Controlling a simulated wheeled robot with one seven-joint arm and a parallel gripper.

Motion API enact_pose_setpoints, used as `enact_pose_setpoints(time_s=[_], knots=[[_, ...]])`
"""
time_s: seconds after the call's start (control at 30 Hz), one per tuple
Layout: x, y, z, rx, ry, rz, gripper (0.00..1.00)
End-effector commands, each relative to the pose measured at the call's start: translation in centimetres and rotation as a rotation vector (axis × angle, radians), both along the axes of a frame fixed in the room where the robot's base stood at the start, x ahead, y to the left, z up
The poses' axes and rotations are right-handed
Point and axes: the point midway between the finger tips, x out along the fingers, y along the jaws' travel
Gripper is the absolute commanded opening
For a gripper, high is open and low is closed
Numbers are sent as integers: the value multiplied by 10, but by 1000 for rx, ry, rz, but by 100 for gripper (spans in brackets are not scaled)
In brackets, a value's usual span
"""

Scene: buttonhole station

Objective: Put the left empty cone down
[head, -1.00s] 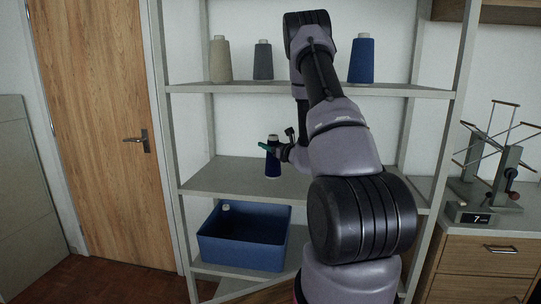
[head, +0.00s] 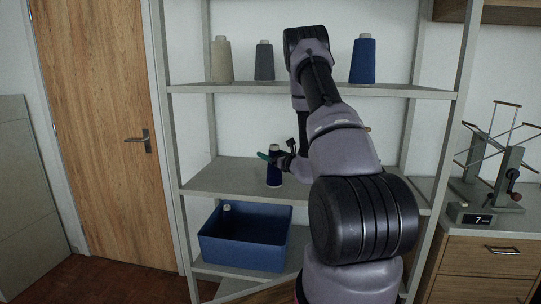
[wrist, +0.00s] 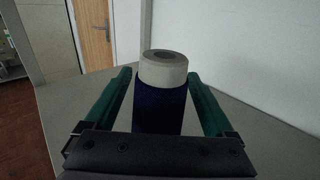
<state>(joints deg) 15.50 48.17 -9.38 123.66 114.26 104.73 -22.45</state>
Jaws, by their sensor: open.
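A dark blue cone (head: 274,174) with a pale top stands upright on the middle shelf (head: 225,180). In the wrist view the same cone (wrist: 160,108) shows its grey-white top ring with a dark hole and its dark blue body below. My gripper (wrist: 160,74) is open, with one green finger on each side of the cone and a small gap showing on both sides. In the head view my gripper (head: 273,157) is level with the upper part of the cone. The lower part of the cone is hidden behind the gripper body in the wrist view.
On the upper shelf stand a beige cone (head: 221,60), a grey cone (head: 264,61) and a blue cone (head: 362,60). A blue bin (head: 243,255) below holds a small pale-topped item (head: 226,207). The middle shelf is clear left of the cone.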

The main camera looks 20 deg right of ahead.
Motion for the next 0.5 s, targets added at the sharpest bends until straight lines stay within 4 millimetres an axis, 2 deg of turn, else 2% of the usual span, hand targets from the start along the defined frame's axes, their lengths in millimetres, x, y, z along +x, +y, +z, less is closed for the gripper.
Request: enact_pose_setpoints(time_s=[0.07, 0.17, 0.5], knots=[[-1, 0, 4, -1, -1, 0, 89], [-13, -4, 2, 1, 2, -2, 89], [-83, -18, 2, 2, 2, -4, 89]])
